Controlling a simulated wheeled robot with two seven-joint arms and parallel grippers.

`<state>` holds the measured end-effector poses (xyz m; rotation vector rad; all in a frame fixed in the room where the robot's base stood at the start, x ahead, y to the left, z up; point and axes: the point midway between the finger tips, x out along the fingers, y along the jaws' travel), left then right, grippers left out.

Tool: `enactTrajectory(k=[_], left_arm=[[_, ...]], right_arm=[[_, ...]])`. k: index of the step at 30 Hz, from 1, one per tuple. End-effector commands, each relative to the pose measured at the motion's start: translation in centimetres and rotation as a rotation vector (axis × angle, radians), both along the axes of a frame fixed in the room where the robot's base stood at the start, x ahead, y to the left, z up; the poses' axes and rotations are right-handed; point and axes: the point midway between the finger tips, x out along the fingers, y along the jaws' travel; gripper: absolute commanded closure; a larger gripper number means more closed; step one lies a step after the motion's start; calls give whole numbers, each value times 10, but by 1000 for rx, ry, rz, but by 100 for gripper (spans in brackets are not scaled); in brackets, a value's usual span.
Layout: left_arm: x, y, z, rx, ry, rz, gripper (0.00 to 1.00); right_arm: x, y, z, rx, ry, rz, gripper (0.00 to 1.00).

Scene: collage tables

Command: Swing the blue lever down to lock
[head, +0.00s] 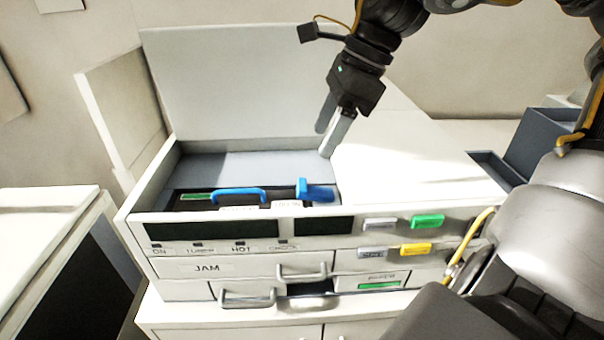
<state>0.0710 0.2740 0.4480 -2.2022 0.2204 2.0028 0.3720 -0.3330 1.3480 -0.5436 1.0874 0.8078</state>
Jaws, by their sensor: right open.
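The blue lever (315,190) stands at the right end of the dark unit inside the open-lidded machine (160,216). It looks raised, though its exact angle is hard to tell. A blue handle (238,193) sits to its left on the same unit. My right gripper (330,135) is open and empty, pointing down above and slightly right of the blue lever, apart from it. My left gripper is not in view.
The raised lid (230,85) stands behind the opening. A white top panel (410,160) lies to the right. Dark blue bins (545,140) stand at right.

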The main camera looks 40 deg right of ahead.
Motion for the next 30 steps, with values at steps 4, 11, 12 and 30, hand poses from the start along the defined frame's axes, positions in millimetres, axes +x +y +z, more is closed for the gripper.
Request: enactTrajectory(k=[4, 11, 12, 30], left_arm=[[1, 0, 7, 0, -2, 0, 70], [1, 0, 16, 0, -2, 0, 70], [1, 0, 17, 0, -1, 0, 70], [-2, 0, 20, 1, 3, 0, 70]], right_arm=[[5, 8, -24, 0, 8, 3, 40], [14, 22, -63, 3, 9, 0, 40], [16, 23, -68, 1, 7, 0, 40], [21, 29, -87, 2, 1, -1, 47]])
